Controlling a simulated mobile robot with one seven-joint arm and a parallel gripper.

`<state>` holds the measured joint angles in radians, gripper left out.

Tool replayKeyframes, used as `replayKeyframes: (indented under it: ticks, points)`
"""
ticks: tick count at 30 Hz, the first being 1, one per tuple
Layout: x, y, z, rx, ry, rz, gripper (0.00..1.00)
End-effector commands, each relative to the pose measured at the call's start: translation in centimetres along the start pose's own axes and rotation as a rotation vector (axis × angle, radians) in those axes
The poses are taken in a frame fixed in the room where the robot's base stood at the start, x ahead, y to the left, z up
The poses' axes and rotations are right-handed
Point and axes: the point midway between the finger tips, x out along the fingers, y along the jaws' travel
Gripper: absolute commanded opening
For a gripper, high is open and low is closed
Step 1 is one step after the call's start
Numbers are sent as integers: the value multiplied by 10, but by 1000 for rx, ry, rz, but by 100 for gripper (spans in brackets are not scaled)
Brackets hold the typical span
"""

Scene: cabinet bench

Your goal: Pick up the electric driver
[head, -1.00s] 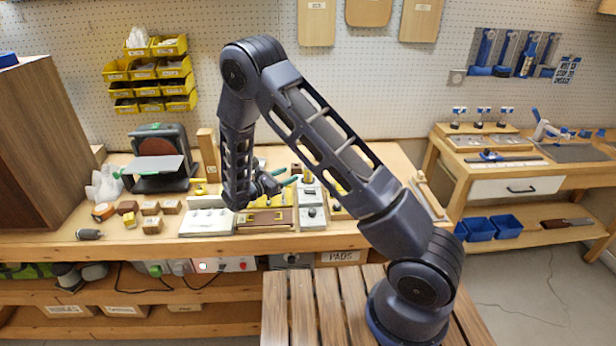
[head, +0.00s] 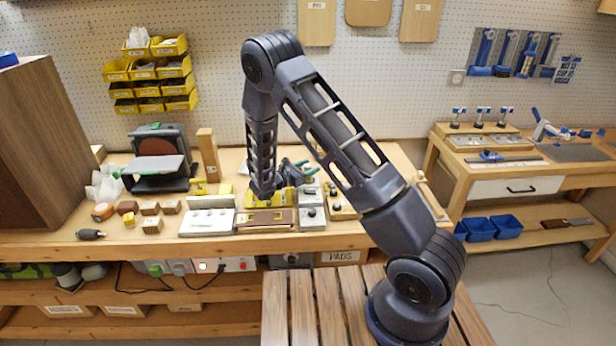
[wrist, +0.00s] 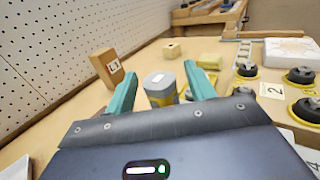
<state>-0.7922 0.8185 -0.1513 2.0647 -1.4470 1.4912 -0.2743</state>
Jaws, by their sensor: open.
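My gripper (head: 292,166) is over the back middle of the bench, its teal fingers pointing right. In the wrist view my gripper (wrist: 160,76) is open. A squat grey and yellow body (wrist: 160,87) with a white label shows between and beyond the fingers; this may be the electric driver, but I cannot tell for sure. The lower finger ends and any contact are hidden by the gripper body. A small dark tool with a grey tip (head: 90,234) lies at the bench's front left; its kind is unclear.
A wooden block labelled L1 (wrist: 107,68) stands left of the fingers. Several black knobs on yellow bases, one of them (wrist: 300,75), stand at right. A disc sander (head: 158,165) and yellow bins (head: 150,75) are at left. The pegboard (head: 240,100) rises behind.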

Motion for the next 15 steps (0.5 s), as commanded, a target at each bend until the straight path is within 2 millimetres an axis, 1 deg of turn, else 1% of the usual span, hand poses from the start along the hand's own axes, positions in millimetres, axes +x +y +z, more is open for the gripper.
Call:
replayKeyframes:
  ticks: [5, 6, 8, 9, 13, 15]
  points:
    - [0, 0, 0, 0, 0, 0, 54]
    - [0, 0, 0, 0, 0, 0, 47]
    - [0, 0, 0, 0, 0, 0, 35]
    - [0, 0, 0, 0, 0, 0, 27]
    - [0, 0, 0, 0, 1, 0, 1]
    - [0, 0, 0, 0, 0, 0, 0]
